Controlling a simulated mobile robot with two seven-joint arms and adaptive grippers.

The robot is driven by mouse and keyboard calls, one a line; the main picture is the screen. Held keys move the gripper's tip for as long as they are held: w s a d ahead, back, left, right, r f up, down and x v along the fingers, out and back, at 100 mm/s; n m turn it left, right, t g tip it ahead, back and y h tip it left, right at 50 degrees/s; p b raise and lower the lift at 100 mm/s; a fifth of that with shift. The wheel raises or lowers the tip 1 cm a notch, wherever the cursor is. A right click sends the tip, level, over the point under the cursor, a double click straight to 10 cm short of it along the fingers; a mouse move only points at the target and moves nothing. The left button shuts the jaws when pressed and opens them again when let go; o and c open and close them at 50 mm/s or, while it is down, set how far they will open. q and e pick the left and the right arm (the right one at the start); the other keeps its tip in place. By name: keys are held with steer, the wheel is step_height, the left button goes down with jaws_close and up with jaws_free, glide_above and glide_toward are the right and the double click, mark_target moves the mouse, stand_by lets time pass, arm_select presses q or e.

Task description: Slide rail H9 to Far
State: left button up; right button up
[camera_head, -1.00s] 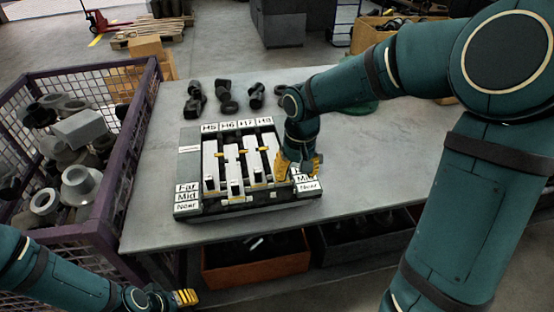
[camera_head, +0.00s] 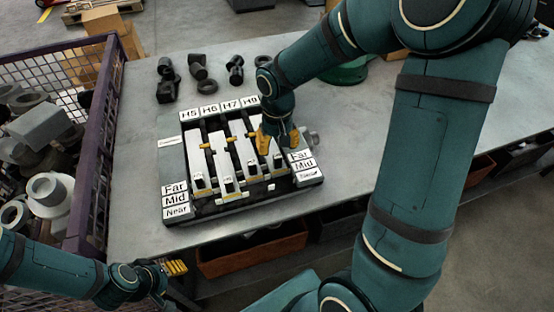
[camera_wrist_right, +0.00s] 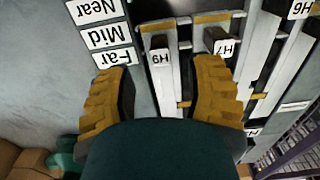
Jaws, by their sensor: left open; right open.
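The slide board (camera_head: 171,148) lies on the table, with header labels H5, H6, H7 and H9 along its far edge and Far, Mid, Near labels on both sides. Rail H9 (camera_head: 277,161) is the rightmost rail, and its tag (camera_wrist_right: 160,55) shows in the right wrist view. That tag appears roughly level with the Far label (camera_wrist_right: 112,57). My right gripper (camera_head: 278,142) is open above rail H9, its fingers (camera_wrist_right: 163,95) on either side of the rail in the wrist view. Contact cannot be told. My left gripper (camera_head: 176,268) is open and empty, below the table's front edge.
Rail H7 (camera_wrist_right: 223,48) is beside H9, close to one right finger. Several dark fittings (camera_head: 198,66) stand behind the board. A purple mesh crate (camera_head: 98,150) of parts is at the left. An orange bin (camera_head: 255,250) sits below the table.

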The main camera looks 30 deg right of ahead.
mark_target(277, 155)
step_height(277, 155, down, 6)
steer(key=shift+f, duration=0.15)
stand_by(0.3)
jaws_close()
